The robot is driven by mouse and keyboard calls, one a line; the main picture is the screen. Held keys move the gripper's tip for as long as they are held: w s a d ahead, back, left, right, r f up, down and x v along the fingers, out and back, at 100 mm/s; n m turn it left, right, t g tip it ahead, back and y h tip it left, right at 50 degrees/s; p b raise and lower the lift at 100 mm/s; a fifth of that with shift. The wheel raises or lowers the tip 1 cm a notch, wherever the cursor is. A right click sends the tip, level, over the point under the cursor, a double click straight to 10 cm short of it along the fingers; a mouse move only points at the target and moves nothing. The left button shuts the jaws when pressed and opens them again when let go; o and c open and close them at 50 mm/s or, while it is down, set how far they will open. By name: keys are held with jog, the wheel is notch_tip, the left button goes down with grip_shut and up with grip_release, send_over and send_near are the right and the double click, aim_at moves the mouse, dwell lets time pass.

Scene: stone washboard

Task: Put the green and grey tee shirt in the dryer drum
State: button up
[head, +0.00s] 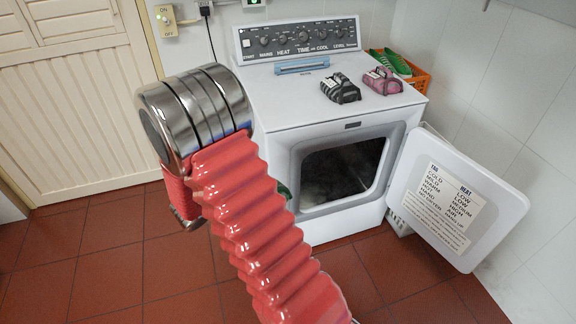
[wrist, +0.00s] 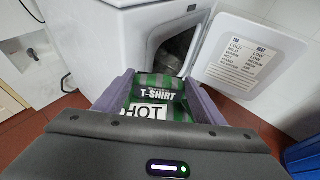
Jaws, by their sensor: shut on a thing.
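The green and grey tee shirt (wrist: 150,84) is a folded bundle with labels reading "T-SHIRT" and "HOT". My gripper (wrist: 163,92) has its purple fingers shut on it, one on each side. In the head view my arm hides the gripper, and only a sliver of green (head: 283,190) shows beside the arm. The white dryer (head: 270,115) stands ahead with its door (head: 455,205) swung open to the right. The dark drum opening (head: 342,172) lies beyond the shirt; it also shows in the wrist view (wrist: 178,45). Something grey, hard to make out, is inside the drum.
On the dryer top lie a black and grey bundle (head: 340,88), a pink bundle (head: 382,81) and a blue flat piece (head: 302,65). An orange basket (head: 415,80) with green things stands behind. A white crate (head: 398,222) is under the door. A blue container (wrist: 306,155) is at right.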

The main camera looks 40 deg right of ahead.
jog(key=w+a+f+n+t+y, duration=0.1)
jog(key=a+f+n+t, duration=0.1)
jog(key=a, duration=0.9)
jog(key=w+a+f+n+t+y, duration=0.1)
jog(key=a+f+n+t, duration=0.2)
jog(key=a+f, duration=0.4)
jog(key=a, duration=0.4)
jog(key=shift+a+t+y, duration=0.3)
jog(key=shift+t+y, duration=0.1)
jog(key=shift+r, duration=0.1)
